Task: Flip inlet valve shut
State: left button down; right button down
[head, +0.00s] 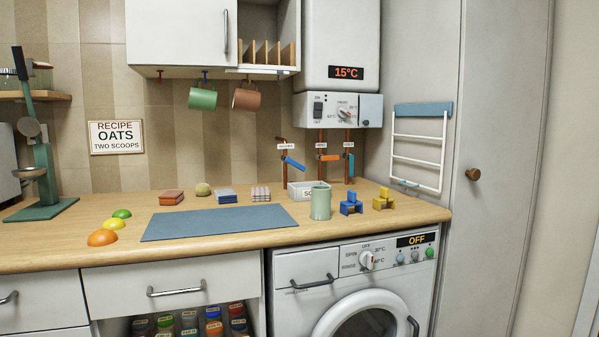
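Three copper pipes with lever valves stand against the wall below the boiler (340,45). The left valve has a blue lever (293,163) slanting down to the right. The middle valve has an orange lever (329,158) lying about level. The right valve has a teal lever (350,164) pointing up and down along its pipe. Each has a small white tag; the tags are too small to read surely, so I cannot tell which valve is the inlet. Neither of my grippers is in view.
A white box (299,191) and a green mug (320,203) stand in front of the valves, with blue (351,204) and yellow (383,199) blocks to the right. A blue-grey mat (215,223) lies on the wooden counter (60,250). Two mugs hang above.

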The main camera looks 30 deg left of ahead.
aim_at(290, 160)
jog(key=i+l+u, duration=0.2)
jog(key=i+l, duration=0.2)
jog(key=i+l+u, duration=0.2)
jog(key=i+l, duration=0.3)
jog(key=i+l+u, duration=0.15)
jog(key=i+l, duration=0.3)
jog(key=i+l+u, duration=0.2)
jog(key=i+l, duration=0.15)
jog(key=l, duration=0.3)
